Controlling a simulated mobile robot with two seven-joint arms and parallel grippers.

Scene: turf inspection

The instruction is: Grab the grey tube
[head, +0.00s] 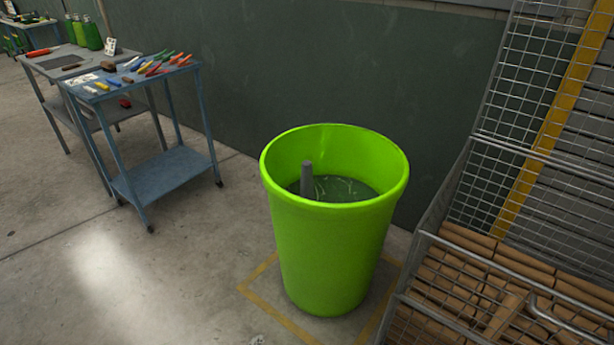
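A grey tube (307,179) stands roughly upright inside a bright green bin (330,250). Its top end shows below the level of the bin's far rim, and its lower part is hidden behind the bin's near wall. Dark green material with lighter streaks shows inside the bin around the tube. The bin stands on the concrete floor within a yellow marked outline. Neither of my grippers is in the head view.
A wire cage (470,240) holding several brown rolls stands close on the bin's right. A blue table (160,170) with colourful tools stands at the left, with a grey table (60,62) behind it. A dark wall (300,70) is behind the bin. Floor at the left front is clear.

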